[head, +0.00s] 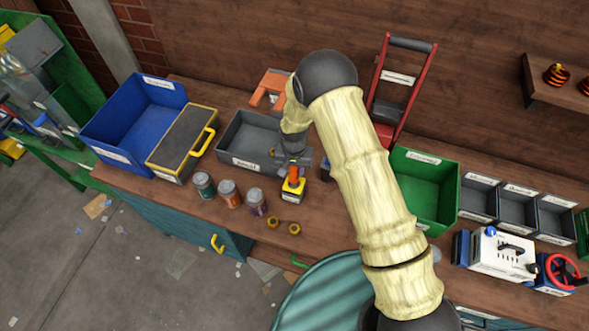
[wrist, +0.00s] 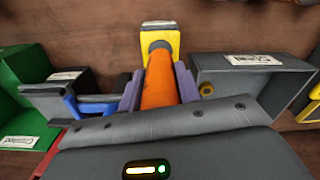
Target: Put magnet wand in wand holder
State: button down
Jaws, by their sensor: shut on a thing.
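The yellow block (wrist: 160,40) lies beyond the fingertips. In the head view my gripper (head: 293,162) is above the bench, in front of the grey bin.
A grey bin (head: 236,162) stands just behind and left of the wand, a green bin (head: 433,161) to the right. Several jars (head: 229,194) and two brass nuts (head: 294,229) lie in front. A blue bin (head: 125,152) and a yellow-edged case (head: 158,159) stand left.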

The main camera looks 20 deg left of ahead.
jog(key=c, duration=1)
grip_release()
jog(key=shift+s+d+f, duration=0.1)
jog(key=shift+s+f, duration=0.15)
jog(key=shift+f, duration=0.25)
jog(key=shift+o, duration=0.2)
jog(key=shift+r, duration=0.1)
jog(key=shift+w+r+p, duration=0.2)
jog(key=shift+r+p, duration=0.55)
jog(key=shift+r, duration=0.05)
jog(key=shift+r+b, duration=0.3)
jog(key=shift+b, duration=0.25)
notch_tip(320, 180, up, 11)
jog(key=b, duration=0.4)
jog(key=shift+r, duration=0.1)
